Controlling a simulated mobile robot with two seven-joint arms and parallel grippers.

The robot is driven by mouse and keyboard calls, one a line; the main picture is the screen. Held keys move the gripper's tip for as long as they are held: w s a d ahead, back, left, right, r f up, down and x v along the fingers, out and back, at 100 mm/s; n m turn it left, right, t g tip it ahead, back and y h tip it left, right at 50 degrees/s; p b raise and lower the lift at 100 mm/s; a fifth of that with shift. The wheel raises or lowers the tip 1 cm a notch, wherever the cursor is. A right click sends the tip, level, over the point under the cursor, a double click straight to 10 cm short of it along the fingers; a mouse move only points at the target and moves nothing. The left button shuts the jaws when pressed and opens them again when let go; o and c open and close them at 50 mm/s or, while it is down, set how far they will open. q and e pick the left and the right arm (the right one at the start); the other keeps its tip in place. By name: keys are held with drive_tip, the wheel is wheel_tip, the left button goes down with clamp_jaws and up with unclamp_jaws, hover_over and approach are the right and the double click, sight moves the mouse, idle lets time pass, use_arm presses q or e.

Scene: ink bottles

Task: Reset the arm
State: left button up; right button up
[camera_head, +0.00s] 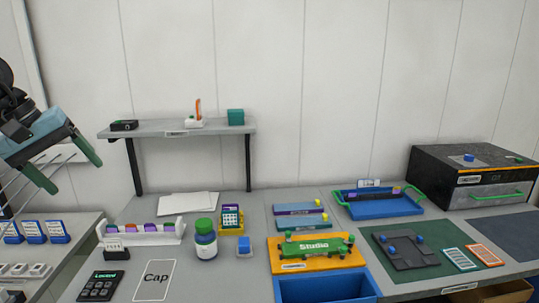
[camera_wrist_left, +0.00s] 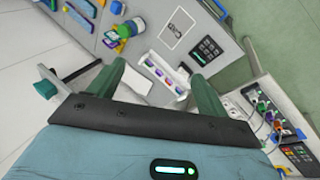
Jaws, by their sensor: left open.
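My left gripper (camera_head: 74,176) is raised at the upper left of the head view, beside the wall shelf and away from the worktop. Its two green fingers are spread apart with nothing between them. In the left wrist view the fingers (camera_wrist_left: 157,72) are also apart, with the worktop far below. A blue ink bottle with a green cap (camera_head: 204,240) stands upright on the worktop, left of the middle. Left of it is a white rack (camera_head: 142,239) with several coloured pieces; the rack also shows in the wrist view (camera_wrist_left: 162,75). My right gripper is out of view.
A wall shelf (camera_head: 180,128) juts out right of my left gripper. On the worktop are a sheet marked "Cap" (camera_head: 153,281), a keypad (camera_head: 102,287), an orange tray (camera_head: 282,260), a blue tray (camera_head: 385,211) and a dark box (camera_head: 440,170). A side table stands at left.

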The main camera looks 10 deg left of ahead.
use_arm(q)
drive_tip(key=s+d+f+n+t+h+p, duration=0.15)
drive_tip(key=s+f+n+t, duration=0.35)
drive_tip(key=f+n, duration=1.2)
drive_tip(key=s+d+f+n+t+h, duration=0.1)
drive_tip(key=s+f+n+t+h, duration=0.4)
drive_tip(key=f+n, duration=1.15)
drive_tip(key=s+d+f+n+g+y+p, duration=0.1)
drive_tip(key=s+d+f+n+y, duration=0.3)
drive_tip(key=f+n, duration=0.3)
drive_tip(key=s+d+f+n+y, duration=0.3)
drive_tip(key=s+d+f+n, duration=0.1)
drive_tip(key=s+f+n, duration=0.3)
drive_tip(key=s+d+f+n+g, duration=0.2)
drive_tip(key=s+d+f+n, duration=0.1)
drive_tip(key=d+n, duration=0.4)
drive_tip(key=s+d+f+n+g, duration=0.2)
drive_tip(key=s+d+n, duration=0.4)
drive_tip(key=d, duration=0.3)
drive_tip(key=shift+s+d+f+n+p, duration=0.15)
drive_tip(key=shift+s+f+n+p, duration=0.25)
drive_tip(key=shift+n, duration=0.35)
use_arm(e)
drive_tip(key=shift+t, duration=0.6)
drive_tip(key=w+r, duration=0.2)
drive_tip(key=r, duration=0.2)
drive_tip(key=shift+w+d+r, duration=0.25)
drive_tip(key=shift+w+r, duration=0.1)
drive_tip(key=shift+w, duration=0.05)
